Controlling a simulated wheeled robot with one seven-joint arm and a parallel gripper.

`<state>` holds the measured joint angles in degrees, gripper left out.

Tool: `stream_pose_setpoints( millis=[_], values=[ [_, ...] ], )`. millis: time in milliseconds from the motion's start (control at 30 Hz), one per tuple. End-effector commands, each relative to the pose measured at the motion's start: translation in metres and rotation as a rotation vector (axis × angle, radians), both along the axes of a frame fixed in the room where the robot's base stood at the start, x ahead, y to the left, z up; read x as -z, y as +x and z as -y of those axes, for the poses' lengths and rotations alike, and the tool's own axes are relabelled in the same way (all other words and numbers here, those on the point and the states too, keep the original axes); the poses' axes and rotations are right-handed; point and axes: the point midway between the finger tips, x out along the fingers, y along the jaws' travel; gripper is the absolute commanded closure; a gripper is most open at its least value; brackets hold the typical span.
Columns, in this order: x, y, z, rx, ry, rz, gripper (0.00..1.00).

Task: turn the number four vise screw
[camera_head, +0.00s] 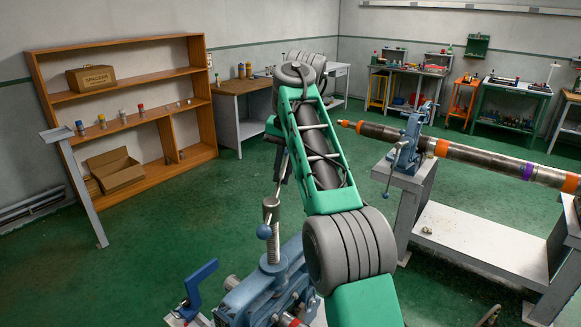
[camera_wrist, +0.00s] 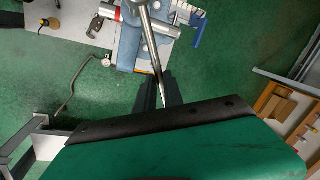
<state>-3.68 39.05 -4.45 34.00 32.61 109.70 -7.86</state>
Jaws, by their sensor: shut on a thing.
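A blue pipe vise (camera_head: 262,292) stands in the foreground of the head view, with an upright steel screw (camera_head: 271,215) on top. A slanted handle bar (camera_head: 279,191) with a blue ball at its lower end passes through the screw head. I see no number on this vise. In the wrist view the bar (camera_wrist: 150,45) runs down between the black fingers of my gripper (camera_wrist: 161,92), which is shut on it near its end. The blue vise body (camera_wrist: 129,45) lies beyond. In the head view my arm mostly hides the gripper.
A second blue vise (camera_head: 408,145) on a grey stand holds a long pipe (camera_head: 470,153) with orange bands at the right. A wooden shelf (camera_head: 135,130) with boxes stands at the left. A blue bracket (camera_head: 198,287) rises beside the near vise. Green floor between is clear.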

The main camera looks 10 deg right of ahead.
Motion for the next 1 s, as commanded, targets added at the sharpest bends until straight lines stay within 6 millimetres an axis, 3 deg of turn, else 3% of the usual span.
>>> stream_pose_setpoints(
  millis=[300,800,833,1000],
  values=[
    [0.003,0.004,-0.014,-0.117,0.000,-0.008,1.00],
    [0.005,0.004,-0.015,-0.135,0.000,-0.011,1.00],
    [0.006,0.004,-0.015,-0.134,0.000,-0.011,0.85],
    [0.004,0.004,-0.015,-0.133,0.000,-0.007,0.72]
  ],
)
